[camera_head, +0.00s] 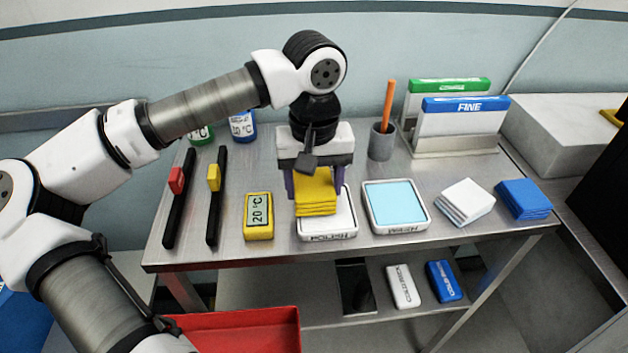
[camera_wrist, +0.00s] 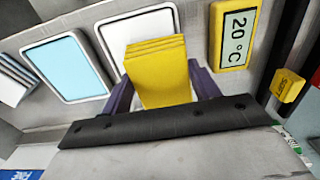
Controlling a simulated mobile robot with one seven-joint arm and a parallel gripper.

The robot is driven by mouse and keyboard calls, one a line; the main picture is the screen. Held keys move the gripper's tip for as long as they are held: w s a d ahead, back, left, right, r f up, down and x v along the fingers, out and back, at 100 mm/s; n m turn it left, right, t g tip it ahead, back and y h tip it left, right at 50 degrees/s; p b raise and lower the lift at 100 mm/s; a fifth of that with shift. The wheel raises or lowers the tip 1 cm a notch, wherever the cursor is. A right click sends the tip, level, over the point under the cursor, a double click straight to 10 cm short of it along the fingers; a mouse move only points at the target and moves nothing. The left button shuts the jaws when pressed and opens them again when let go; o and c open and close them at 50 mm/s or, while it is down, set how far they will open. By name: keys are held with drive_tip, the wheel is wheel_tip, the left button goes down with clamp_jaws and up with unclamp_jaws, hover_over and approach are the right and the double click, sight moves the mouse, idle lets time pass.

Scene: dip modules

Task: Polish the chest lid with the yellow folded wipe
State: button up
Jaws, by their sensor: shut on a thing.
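The yellow folded wipe (camera_head: 315,192) is a stack of several layers. My gripper (camera_head: 315,188) is shut on it, with a purple finger on each side. In the wrist view the wipe (camera_wrist: 157,72) fills the space between the fingers (camera_wrist: 160,88). It is at the white tray labelled POLISH (camera_head: 340,222) and covers part of it; I cannot tell whether it touches the tray. A large pale box with a flat top (camera_head: 560,125) stands right of the table; it may be the chest, but I cannot tell for sure.
A blue-padded tray (camera_head: 396,205), white wipes (camera_head: 466,200) and blue wipes (camera_head: 524,198) lie right. A yellow 20 °C timer-like block (camera_head: 258,215) and two black bars lie left. An orange stick in a cup (camera_head: 381,142) and upright signs (camera_head: 460,125) stand behind.

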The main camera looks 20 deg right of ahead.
sight(315, 188)
drive_tip(key=shift+f+b, duration=0.65)
drive_tip(key=shift+b, duration=0.1)
idle(1.8)
drive_tip(key=shift+r+p, duration=2.15)
drive_tip(key=shift+r, duration=1.45)
drive_tip(key=shift+s, duration=0.1)
